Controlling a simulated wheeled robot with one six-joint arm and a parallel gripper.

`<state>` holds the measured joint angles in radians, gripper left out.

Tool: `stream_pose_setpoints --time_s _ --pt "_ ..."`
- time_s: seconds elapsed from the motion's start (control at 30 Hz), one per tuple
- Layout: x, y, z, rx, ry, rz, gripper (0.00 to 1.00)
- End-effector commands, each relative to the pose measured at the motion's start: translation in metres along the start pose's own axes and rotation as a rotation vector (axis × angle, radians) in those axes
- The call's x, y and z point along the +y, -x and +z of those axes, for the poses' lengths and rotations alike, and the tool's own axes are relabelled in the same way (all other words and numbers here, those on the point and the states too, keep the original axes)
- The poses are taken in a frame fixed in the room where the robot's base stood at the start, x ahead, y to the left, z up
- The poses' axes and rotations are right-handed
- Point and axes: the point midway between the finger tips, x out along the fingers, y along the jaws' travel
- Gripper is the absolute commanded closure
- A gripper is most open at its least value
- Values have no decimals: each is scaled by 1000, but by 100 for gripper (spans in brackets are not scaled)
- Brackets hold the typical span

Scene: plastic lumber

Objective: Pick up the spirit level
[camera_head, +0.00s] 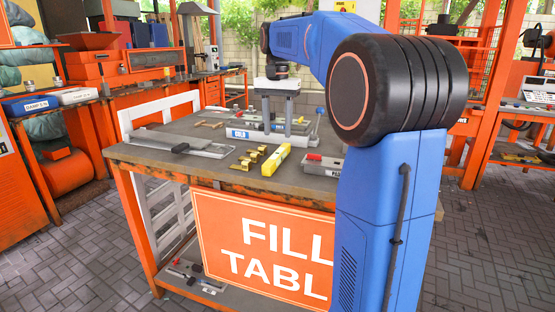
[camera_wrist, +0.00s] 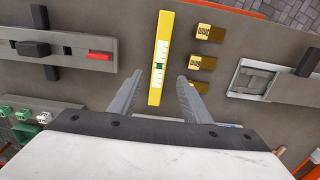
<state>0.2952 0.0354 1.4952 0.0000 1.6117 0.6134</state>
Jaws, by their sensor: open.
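The spirit level (camera_wrist: 166,35) is a yellow bar with pale green vial windows, lying flat on the table. In the head view the yellow level (camera_head: 277,160) lies near the table's front edge. My gripper (camera_wrist: 159,76) is open and empty, its two grey fingers spread wider than the bar. In the wrist view the near end of the level shows between the fingers, and the far end reaches beyond the fingertips. In the head view my gripper (camera_head: 277,131) points down above the table, behind the level; its height is hard to tell.
Brass pieces (camera_wrist: 203,62) lie close to the right of the level in the wrist view. Grey metal moulds lie on both sides, one with a red part (camera_wrist: 99,56). The table (camera_head: 210,130) has bare room between them. My arm hides the table's right side.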

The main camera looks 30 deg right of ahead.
Motion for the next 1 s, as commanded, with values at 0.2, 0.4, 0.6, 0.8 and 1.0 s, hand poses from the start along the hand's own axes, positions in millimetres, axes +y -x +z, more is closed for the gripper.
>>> stream_pose_setpoints --time_s 0.2,0.4,0.6,0.8,1.0 --pt "0 -24 0 0 0 0 56" --pt "1 -35 2 0 0 0 56" --pt "2 -63 5 -1 0 1 56" --pt "2 -78 4 0 0 0 56" --pt "2 -78 4 1 0 -1 56"
